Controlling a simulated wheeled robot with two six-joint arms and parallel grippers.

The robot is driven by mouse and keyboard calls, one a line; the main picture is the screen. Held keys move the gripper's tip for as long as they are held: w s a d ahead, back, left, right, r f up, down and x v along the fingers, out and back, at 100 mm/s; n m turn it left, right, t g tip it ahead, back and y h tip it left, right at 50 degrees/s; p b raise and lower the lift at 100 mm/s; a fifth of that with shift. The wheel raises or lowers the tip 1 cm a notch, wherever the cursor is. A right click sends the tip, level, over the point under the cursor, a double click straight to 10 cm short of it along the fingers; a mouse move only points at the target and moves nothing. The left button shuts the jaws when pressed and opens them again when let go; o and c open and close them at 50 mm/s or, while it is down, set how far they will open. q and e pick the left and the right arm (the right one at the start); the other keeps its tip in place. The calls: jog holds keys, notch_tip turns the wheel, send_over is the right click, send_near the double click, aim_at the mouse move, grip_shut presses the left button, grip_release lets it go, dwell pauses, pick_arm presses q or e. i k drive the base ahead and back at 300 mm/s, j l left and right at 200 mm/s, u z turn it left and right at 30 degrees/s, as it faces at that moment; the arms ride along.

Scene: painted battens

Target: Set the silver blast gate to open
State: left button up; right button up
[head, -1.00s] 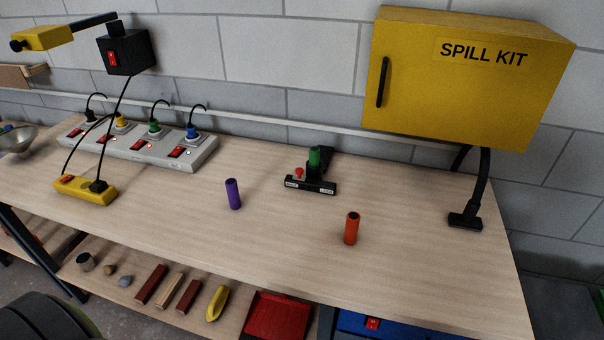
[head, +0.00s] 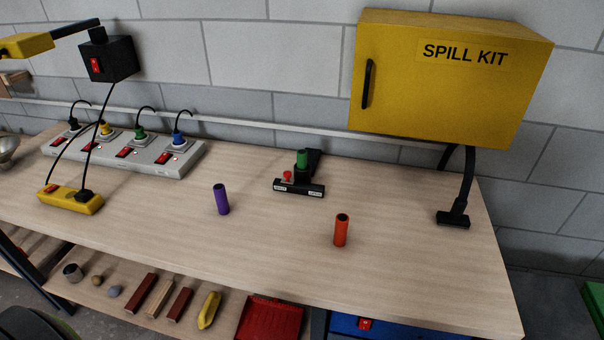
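I cannot make out a silver blast gate anywhere in the head view. Neither of my grippers is in view. On the workbench (head: 390,276) stands a small black device (head: 299,189) with two small labels on its front, too small to read. It carries a green cylinder (head: 302,159) and a red knob (head: 287,175).
A purple cylinder (head: 221,199) and an orange cylinder (head: 341,230) stand on the bench. A grey power strip (head: 157,165) and a yellow switch box (head: 72,201) are at left. A yellow spill kit cabinet (head: 437,95) hangs at right. A green object (head: 594,301) shows at the right edge.

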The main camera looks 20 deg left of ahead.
aim_at(287, 175)
jog(key=j+z, duration=0.1)
jog(key=j, duration=0.6)
jog(key=k+j, duration=0.15)
jog(key=j, duration=0.5)
jog(key=i+z, duration=0.05)
